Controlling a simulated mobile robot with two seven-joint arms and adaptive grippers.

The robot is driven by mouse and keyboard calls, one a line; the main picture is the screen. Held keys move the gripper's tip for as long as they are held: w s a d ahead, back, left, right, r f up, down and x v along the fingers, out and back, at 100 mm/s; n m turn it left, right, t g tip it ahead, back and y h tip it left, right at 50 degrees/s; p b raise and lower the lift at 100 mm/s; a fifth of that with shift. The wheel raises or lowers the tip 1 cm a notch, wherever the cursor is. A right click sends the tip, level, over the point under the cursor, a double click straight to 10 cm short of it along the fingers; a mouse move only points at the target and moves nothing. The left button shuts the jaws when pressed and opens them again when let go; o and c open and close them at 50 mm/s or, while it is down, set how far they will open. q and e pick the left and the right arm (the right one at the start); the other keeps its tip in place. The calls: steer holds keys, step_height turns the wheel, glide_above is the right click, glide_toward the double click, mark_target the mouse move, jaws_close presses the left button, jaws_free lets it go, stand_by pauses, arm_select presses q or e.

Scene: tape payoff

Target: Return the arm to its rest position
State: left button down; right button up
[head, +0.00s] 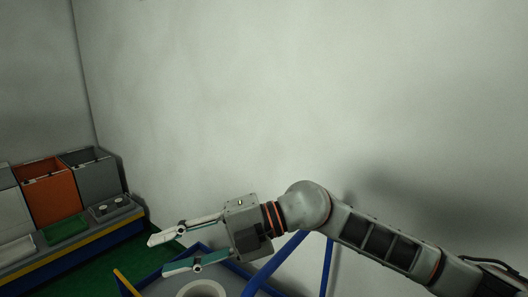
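My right arm comes in from the right edge of the head view and reaches left across the lower part of the picture. Its gripper (174,254) is open, with two pale, teal-marked fingers spread apart and nothing seen between them. The fingers are above and to the left of a white ring-shaped roll (201,290), which is cut off by the bottom edge. I cannot tell the height of the fingers over it. My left gripper is not in view.
Blue frame bars (267,267) stand beneath and behind my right arm. At the left, an orange bin (50,190) and a grey bin (92,172) stand on a bench with a yellow-edged front (72,244). A bare pale wall (300,90) fills the back.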

step_height(320, 180, up, 5)
steer(key=m+t+y, duration=0.1)
steer(key=y, duration=0.4)
steer(key=w+d+r+m+t, duration=0.3)
steer(key=w+d+m+t, duration=0.55)
steer(key=m+t, duration=0.6)
steer(key=w+d+f+m+t+h, duration=0.25)
steer(key=d+f+m+h, duration=0.35)
steer(key=d+f+h, duration=0.4)
steer(key=w+d+f+m+t+h, duration=0.1)
steer(key=d+f+m+t+h, duration=0.45)
steer(key=d, duration=0.75)
steer(key=s+d+f+m+g+h, duration=0.1)
steer(key=s+d+f+g+h, duration=0.4)
steer(key=f, duration=0.3)
steer(key=s+d+f+m+g+h, duration=0.25)
steer(key=s+d+f, duration=0.25)
steer(key=d+f, duration=0.3)
steer(key=s+d+f+n+g+h, duration=0.1)
steer(key=s+d+f+g, duration=0.3)
steer(key=s, duration=0.4)
steer(key=s+d+f+n+g, duration=0.1)
steer(key=s+d+f+g, duration=0.1)
steer(key=s+d+f, duration=0.35)
steer(key=a+f+m+t+y, duration=0.3)
steer(key=a+f+y, duration=0.3)
steer(key=a+f, duration=0.8)
steer(key=a, duration=0.4)
steer(key=shift+y, duration=0.4)
